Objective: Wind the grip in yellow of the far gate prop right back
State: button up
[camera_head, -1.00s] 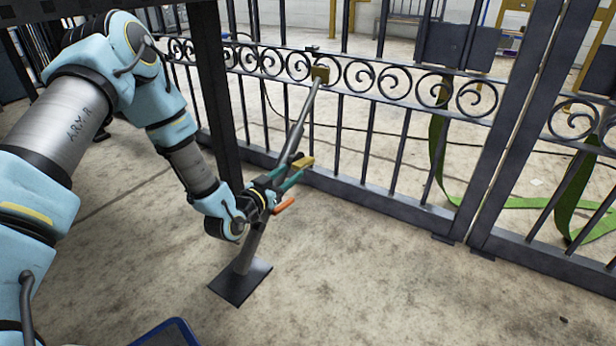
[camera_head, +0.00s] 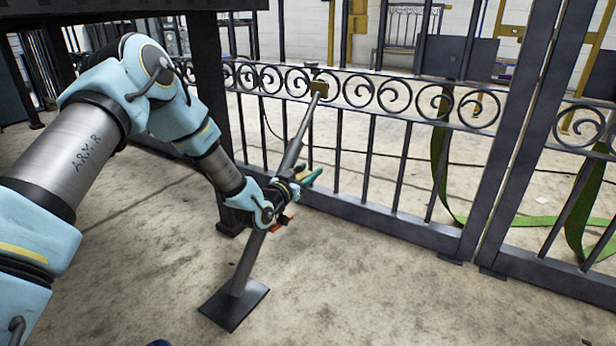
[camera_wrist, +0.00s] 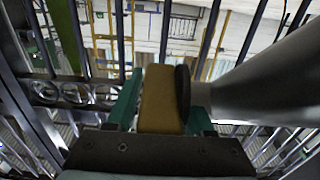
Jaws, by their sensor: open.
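The gate prop (camera_head: 297,135) is a grey strut leaning from a floor plate up to the gate's scrolled rail. Its yellow grip (camera_head: 301,170) sticks out partway up the strut and is partly hidden by my gripper (camera_head: 311,178). In the wrist view the yellow grip (camera_wrist: 160,98) stands between the two teal fingers of my gripper (camera_wrist: 163,112), with a dark round collar joining it to the grey tube on the right. The fingers are open, one on each side of it; contact cannot be told. An orange grip (camera_head: 281,223) sits lower on the strut, just below my gripper.
The iron gate (camera_head: 380,205) with scrollwork stands behind the prop. The prop's floor plate (camera_head: 234,306) lies on bare concrete. A dark post (camera_head: 212,110) stands left of the prop, close to my arm. The floor at right front is clear.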

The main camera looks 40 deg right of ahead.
grip_shut()
dwell(0.5)
jog(key=shift+r+p, duration=0.15)
jog(key=shift+p, duration=0.5)
